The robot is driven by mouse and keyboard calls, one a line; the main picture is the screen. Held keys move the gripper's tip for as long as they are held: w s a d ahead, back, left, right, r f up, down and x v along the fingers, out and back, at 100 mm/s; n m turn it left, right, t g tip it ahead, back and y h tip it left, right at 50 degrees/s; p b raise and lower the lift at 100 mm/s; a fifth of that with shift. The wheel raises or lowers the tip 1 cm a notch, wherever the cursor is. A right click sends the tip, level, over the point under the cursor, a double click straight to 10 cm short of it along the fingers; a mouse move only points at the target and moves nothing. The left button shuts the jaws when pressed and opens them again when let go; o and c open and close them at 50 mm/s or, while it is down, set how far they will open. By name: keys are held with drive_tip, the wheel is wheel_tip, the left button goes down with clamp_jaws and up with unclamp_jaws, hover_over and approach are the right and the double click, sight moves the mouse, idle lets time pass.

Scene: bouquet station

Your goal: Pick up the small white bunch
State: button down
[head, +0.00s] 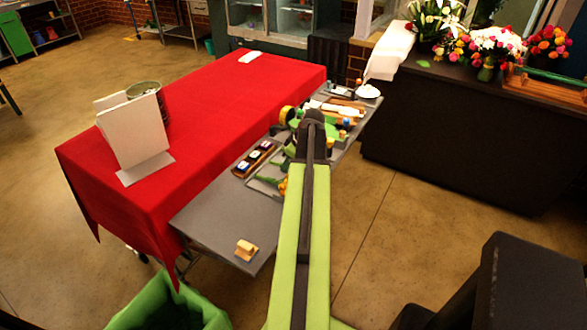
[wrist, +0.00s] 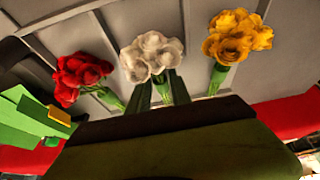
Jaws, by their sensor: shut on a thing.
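The small white bunch (wrist: 151,54) is in the middle of the wrist view, its pale blossoms above a short green stem. My gripper (wrist: 163,90) has its two dark fingers on either side of that stem and is shut on it. The red bunch (wrist: 80,76) lies to the left and the yellow bunch (wrist: 238,38) to the right, both apart from the fingers. In the head view my arm hides the gripper and the white bunch.
The bunches lie over a grey tray with dividers (wrist: 210,15). In the head view, a red-covered table (head: 215,115) carries a white board (head: 135,132). A grey tabletop (head: 215,215) holds a small wooden block (head: 246,250). A green bin (head: 205,312) stands below.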

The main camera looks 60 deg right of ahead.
idle(0.3)
wheel_tip(320, 180, up, 4)
drive_tip(key=p, duration=0.4)
drive_tip(key=shift+r, duration=0.2)
drive_tip(key=s+d+r+p, duration=0.1)
drive_tip(key=d+r+p, duration=0.1)
drive_tip(key=d, duration=0.1)
drive_tip(key=s+d+r+p, duration=0.2)
drive_tip(key=d, duration=0.1)
drive_tip(key=s+d+r+p, duration=0.1)
drive_tip(key=d+r+p, duration=0.1)
drive_tip(key=d+p, duration=0.1)
drive_tip(key=shift+s+d+r, duration=0.2)
drive_tip(key=shift+s+d, duration=0.05)
drive_tip(key=shift+d, duration=0.25)
drive_tip(key=shift+s+d+r, duration=0.1)
drive_tip(key=shift+s+d, duration=0.1)
drive_tip(key=shift+d, duration=0.1)
drive_tip(key=shift+f, duration=0.2)
drive_tip(key=shift+r, duration=0.1)
